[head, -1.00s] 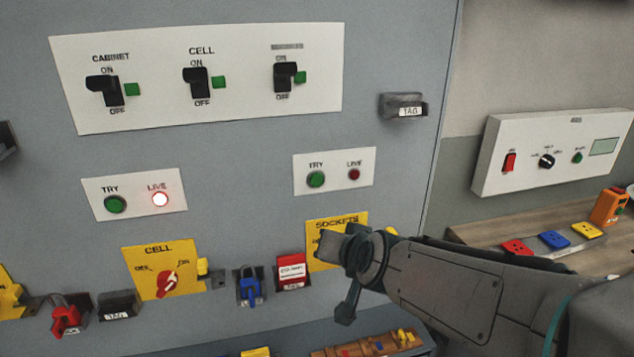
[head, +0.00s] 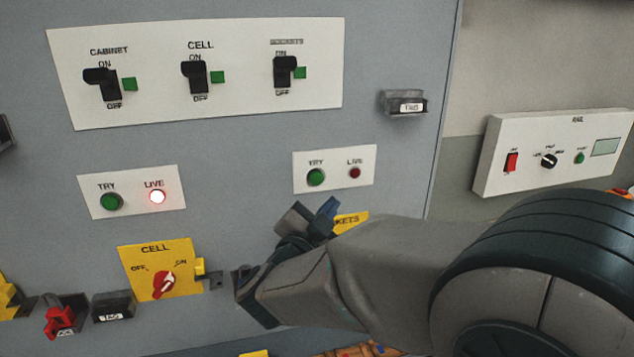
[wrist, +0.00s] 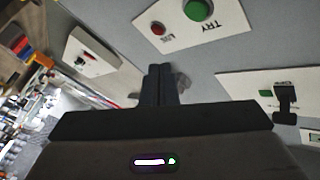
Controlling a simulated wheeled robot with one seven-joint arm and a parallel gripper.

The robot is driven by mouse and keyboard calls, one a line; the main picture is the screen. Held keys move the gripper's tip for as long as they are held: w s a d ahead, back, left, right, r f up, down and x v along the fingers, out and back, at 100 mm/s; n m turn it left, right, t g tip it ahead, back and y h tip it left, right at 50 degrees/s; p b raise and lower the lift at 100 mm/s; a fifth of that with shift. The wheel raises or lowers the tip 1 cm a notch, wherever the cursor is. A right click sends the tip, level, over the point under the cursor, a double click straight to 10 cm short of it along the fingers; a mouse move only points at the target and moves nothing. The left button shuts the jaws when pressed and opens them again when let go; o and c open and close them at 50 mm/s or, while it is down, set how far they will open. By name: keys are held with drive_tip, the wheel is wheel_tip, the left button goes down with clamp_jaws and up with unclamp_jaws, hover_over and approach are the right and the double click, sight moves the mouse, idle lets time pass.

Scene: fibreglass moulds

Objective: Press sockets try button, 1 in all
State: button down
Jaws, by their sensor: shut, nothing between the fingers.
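The sockets panel's green TRY button (head: 316,177) sits on a small white plate (head: 335,155) at the right of the grey cabinet. A dark red LIVE lamp (head: 355,173) is beside it and looks unlit. My gripper (head: 322,212) is shut and empty, below that plate and in front of the yellow SOCKETS plate (head: 352,222), most of which my arm hides. In the wrist view the green TRY button (wrist: 198,9) and red lamp (wrist: 158,28) show upside down near the top, beyond the shut fingers (wrist: 158,82), which are apart from the button.
A second TRY button (head: 111,202) with a lit LIVE lamp (head: 157,197) is at left. The yellow CELL switch plate (head: 160,268) is below it. A panel of three black switches (head: 197,75) is above. A tag holder (head: 404,102) juts out at right.

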drive_tip(key=shift+s+m+g+h, duration=0.3)
drive_tip(key=shift+s+m+h, duration=0.35)
drive_tip(key=shift+h, duration=0.25)
drive_tip(key=shift+w, duration=0.1)
approach(324, 177)
drive_tip(key=shift+s+d+p+x, duration=0.1)
drive_tip(key=shift+d+p+x, duration=0.05)
drive_tip(key=shift+x, duration=0.7)
drive_tip(key=shift+s+d+p+x, duration=0.1)
drive_tip(key=shift+d+x, duration=0.1)
drive_tip(key=shift+x, duration=0.65)
drive_tip(key=shift+s+d+p+x, duration=0.1)
drive_tip(key=shift+d+p+x, duration=0.05)
drive_tip(key=shift+x, duration=0.7)
drive_tip(key=shift+w, duration=0.1)
drive_tip(key=shift+w+a, duration=0.1)
drive_tip(key=shift+w, duration=0.2)
drive_tip(key=shift+w+a, duration=0.1)
drive_tip(key=shift+w, duration=0.3)
drive_tip(key=shift+s, duration=0.1)
idle(0.5)
drive_tip(key=shift+s+b, duration=0.5)
drive_tip(key=shift+s, duration=0.2)
